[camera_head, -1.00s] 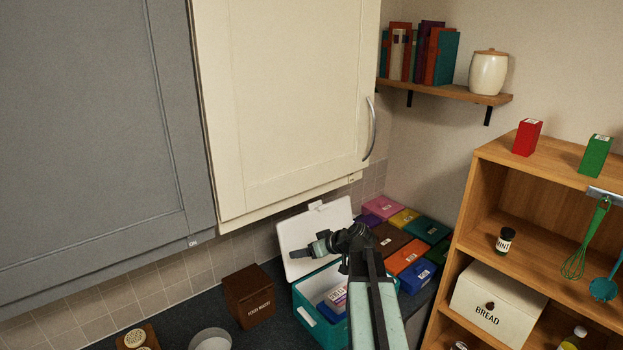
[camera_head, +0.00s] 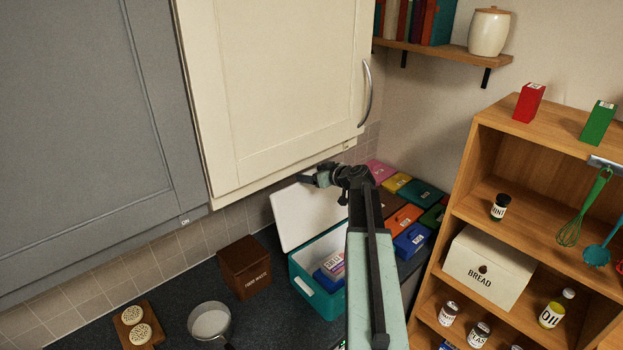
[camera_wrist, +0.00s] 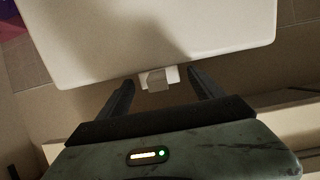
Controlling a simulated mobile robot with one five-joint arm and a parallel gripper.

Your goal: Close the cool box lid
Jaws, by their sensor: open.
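The teal cool box (camera_head: 318,299) stands open on the dark worktop. Its white lid (camera_head: 292,218) is raised and leans back toward the tiled wall. The lid also fills the top of the wrist view (camera_wrist: 150,40), with a small pale latch tab (camera_wrist: 157,79) on its free edge. My gripper (camera_head: 305,180) is at the lid's upper edge, below the cream cupboard. In the wrist view my gripper (camera_wrist: 160,76) is open, with the tab between its fingertips. I see no clear contact. My arm hides the box's right side.
The cream cupboard (camera_head: 275,90) hangs close above my gripper. A brown food waste box (camera_head: 244,268) and a grey pan (camera_head: 209,321) stand left of the cool box. Several coloured boxes (camera_head: 411,240) lie to its right, near the wooden shelf unit (camera_head: 461,205).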

